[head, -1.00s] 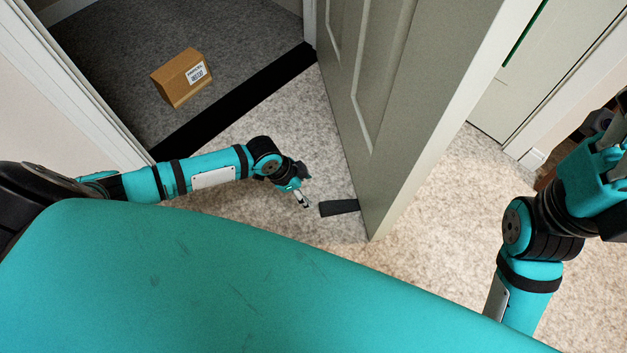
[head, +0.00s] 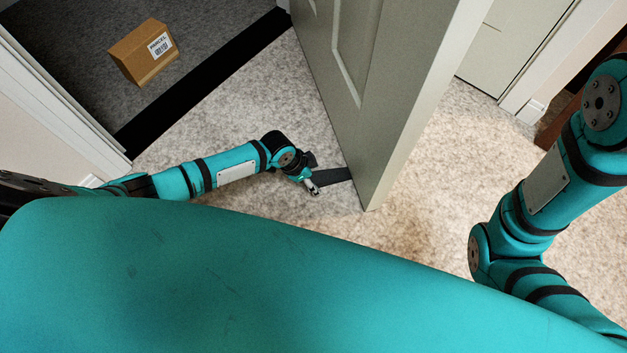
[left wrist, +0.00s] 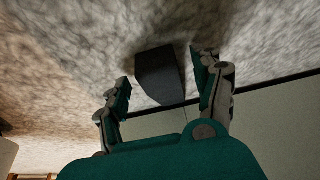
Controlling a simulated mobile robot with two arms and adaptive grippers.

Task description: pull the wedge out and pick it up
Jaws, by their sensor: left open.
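The dark grey wedge (head: 332,176) lies on the carpet at the bottom edge of the door (head: 372,130), its far end at or under the door. In the left wrist view the wedge (left wrist: 160,76) stands between the two fingers of my left gripper (left wrist: 166,98), with a gap on either side. My left gripper (head: 314,188) is open and low over the floor at the wedge's near end, and partly covers it in the head view. Of my right arm only links show at the right; its gripper is out of view.
The door stands ajar. A cardboard parcel (head: 144,52) sits on darker carpet beyond the black threshold strip (head: 205,85). White door frames stand at left and right. Light carpet (head: 420,190) is clear to the right of the door.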

